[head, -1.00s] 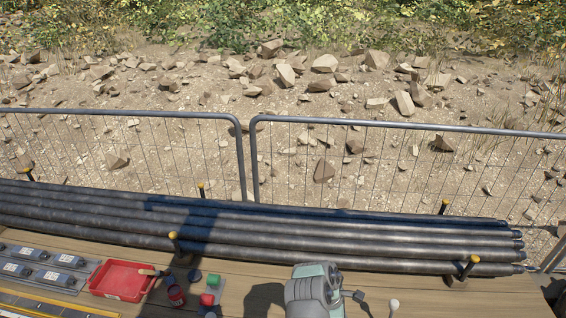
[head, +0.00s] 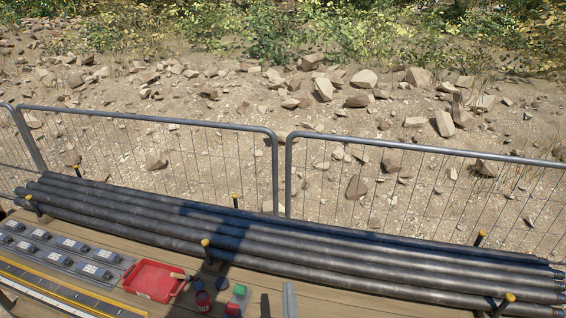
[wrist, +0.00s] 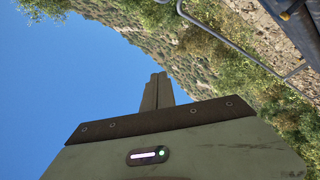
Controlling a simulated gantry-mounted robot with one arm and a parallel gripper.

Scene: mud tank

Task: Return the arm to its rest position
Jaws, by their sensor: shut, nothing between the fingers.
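My gripper (wrist: 157,78) shows in the wrist view. Its two fingers lie together, shut and empty, with sky and a hillside beyond them. Nothing touches the fingertips. The gripper is not visible in the head view; only a narrow grey part, which may be mine, shows at the bottom edge there.
Long dark pipes (head: 330,245) lie across the wooden deck (head: 265,290) between yellow-topped posts. A red tray (head: 153,281), a green-and-red button box (head: 236,299) and several grey blocks (head: 60,244) are at front left. A mesh fence (head: 190,165) stands behind the pipes.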

